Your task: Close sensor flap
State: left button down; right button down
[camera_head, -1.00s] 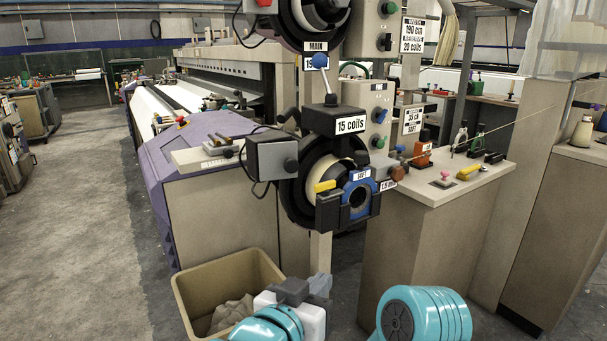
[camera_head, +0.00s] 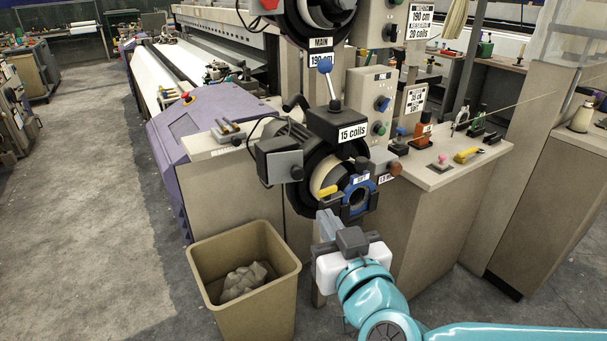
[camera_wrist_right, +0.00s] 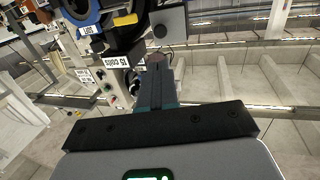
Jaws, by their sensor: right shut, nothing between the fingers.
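A blue ring-shaped housing (camera_head: 358,197) with dark blocks sits at the front of the lower black feeder drum (camera_head: 318,165). A yellow tab (camera_head: 327,191) sticks out at its left; I cannot tell for sure which part is the sensor flap. My right gripper (camera_head: 327,222) is shut and empty, pointing up just below the housing's lower left. A small gap seems to show, but contact is unclear. In the right wrist view, which looks upside down, the shut fingers (camera_wrist_right: 157,75) point towards the feeder, with the blue housing (camera_wrist_right: 80,14) and yellow tab (camera_wrist_right: 125,20) at upper left.
A tan bin (camera_head: 245,270) with crumpled material stands on the floor left of my right arm. A beige bench (camera_head: 450,175) with small tools stands right. The floor at left is clear.

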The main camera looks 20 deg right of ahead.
jog(key=p, duration=0.4)
send_near(299, 175)
jog(key=s, duration=0.2)
jog(key=w+p, duration=0.5)
jog(key=w+d+p, duration=0.1)
jog(key=w+p, duration=0.1)
jog(key=shift+w+p, duration=0.25)
jog(key=shift+p, duration=0.05)
jog(key=shift+w, duration=0.55)
jog(key=shift+w+f, duration=0.1)
